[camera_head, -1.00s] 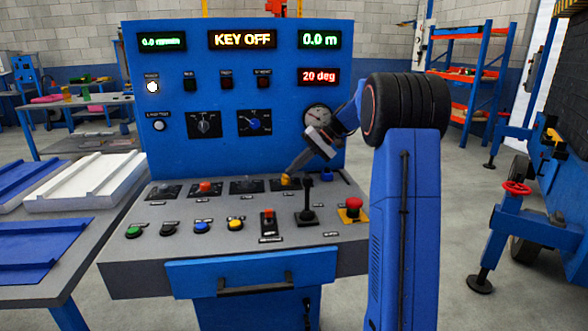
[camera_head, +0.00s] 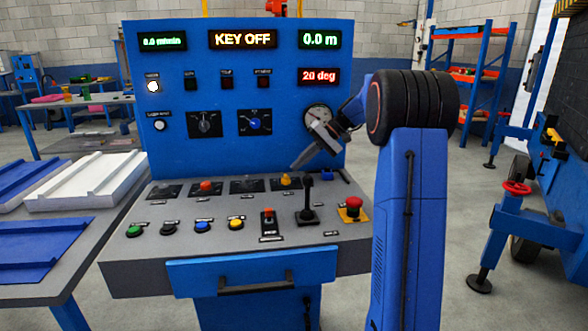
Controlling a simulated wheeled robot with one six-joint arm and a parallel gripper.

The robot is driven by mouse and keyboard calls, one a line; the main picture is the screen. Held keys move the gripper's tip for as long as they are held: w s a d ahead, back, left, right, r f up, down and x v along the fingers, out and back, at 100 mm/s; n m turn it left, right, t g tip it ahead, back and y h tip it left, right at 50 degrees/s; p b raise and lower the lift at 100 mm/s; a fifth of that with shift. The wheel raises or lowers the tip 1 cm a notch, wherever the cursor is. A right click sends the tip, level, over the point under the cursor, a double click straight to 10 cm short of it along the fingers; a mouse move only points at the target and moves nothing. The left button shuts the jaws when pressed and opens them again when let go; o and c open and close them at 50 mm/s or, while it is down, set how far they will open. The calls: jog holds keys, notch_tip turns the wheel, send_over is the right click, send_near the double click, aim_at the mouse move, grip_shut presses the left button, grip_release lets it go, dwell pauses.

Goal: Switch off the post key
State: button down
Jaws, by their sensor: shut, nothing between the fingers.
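The blue control panel (camera_head: 232,112) has an amber display (camera_head: 242,40) that reads KEY OFF. A small yellow knob (camera_head: 285,181) sits on a dark plate at the back right of the sloped console. Its label is too small to read, so I cannot tell from lettering whether it is the post key. My gripper (camera_head: 295,165) is shut and empty, pointing down and left. Its tip shows just above the yellow knob, apart from it in the picture.
A black lever (camera_head: 307,204) stands in front of the knob. A red mushroom button (camera_head: 354,203) is to its right. A red-topped switch (camera_head: 267,216) and several coloured buttons line the console front. A round gauge (camera_head: 317,116) is behind my wrist.

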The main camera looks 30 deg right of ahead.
jog(key=v, duration=1.4)
jog(key=shift+w+d, duration=0.25)
jog(key=shift+d, duration=0.3)
jog(key=shift+r, duration=0.1)
